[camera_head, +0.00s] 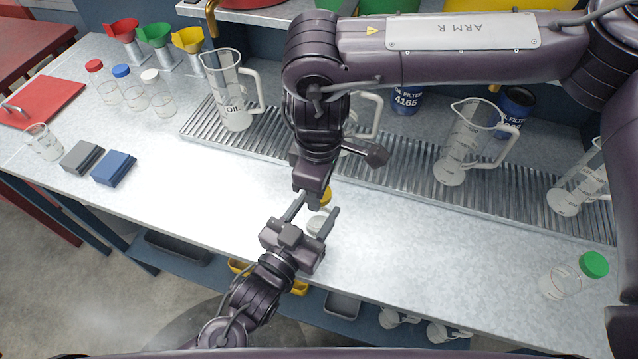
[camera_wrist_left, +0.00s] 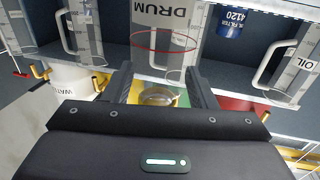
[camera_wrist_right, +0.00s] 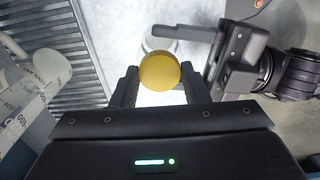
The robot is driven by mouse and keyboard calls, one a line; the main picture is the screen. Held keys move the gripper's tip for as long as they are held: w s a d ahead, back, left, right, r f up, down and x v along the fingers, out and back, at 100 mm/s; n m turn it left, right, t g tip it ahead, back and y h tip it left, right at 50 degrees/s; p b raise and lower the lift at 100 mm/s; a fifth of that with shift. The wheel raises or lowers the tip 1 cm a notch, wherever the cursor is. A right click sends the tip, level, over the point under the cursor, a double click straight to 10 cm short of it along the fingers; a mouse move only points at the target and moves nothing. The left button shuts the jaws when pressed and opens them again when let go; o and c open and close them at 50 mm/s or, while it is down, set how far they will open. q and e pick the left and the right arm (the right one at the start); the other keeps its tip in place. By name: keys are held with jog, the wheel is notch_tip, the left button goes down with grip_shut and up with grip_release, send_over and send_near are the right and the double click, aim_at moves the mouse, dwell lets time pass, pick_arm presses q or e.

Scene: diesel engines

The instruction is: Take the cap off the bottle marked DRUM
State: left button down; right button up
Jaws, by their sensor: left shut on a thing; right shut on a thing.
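A small clear bottle (camera_head: 318,224) with a yellow cap (camera_head: 326,196) is over the bench in the middle of the head view. My left gripper (camera_head: 314,212) is shut on the bottle from the front. My right gripper (camera_head: 318,199) reaches down from above and is shut on the cap. The right wrist view shows the yellow cap (camera_wrist_right: 160,72) between the right fingers, with part of the clear bottle (camera_wrist_right: 158,45) beyond it.
Clear jugs, one marked OIL (camera_head: 233,95), stand on a ribbed metal rack (camera_head: 270,145) at the back. A green-capped bottle (camera_head: 580,275) is at the right. Several bottles, a grey block (camera_head: 82,156) and a blue block (camera_head: 113,168) are at the left.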

jog(key=n, duration=0.6)
jog(key=shift+n, duration=0.4)
jog(key=n, duration=1.9)
jog(key=shift+n, duration=0.3)
jog(key=n, duration=0.4)
jog(key=shift+r, duration=0.1)
jog(key=n, duration=0.4)
jog(key=shift+n, duration=0.3)
jog(key=n, duration=0.4)
jog(key=shift+n, duration=0.3)
jog(key=n, duration=0.6)
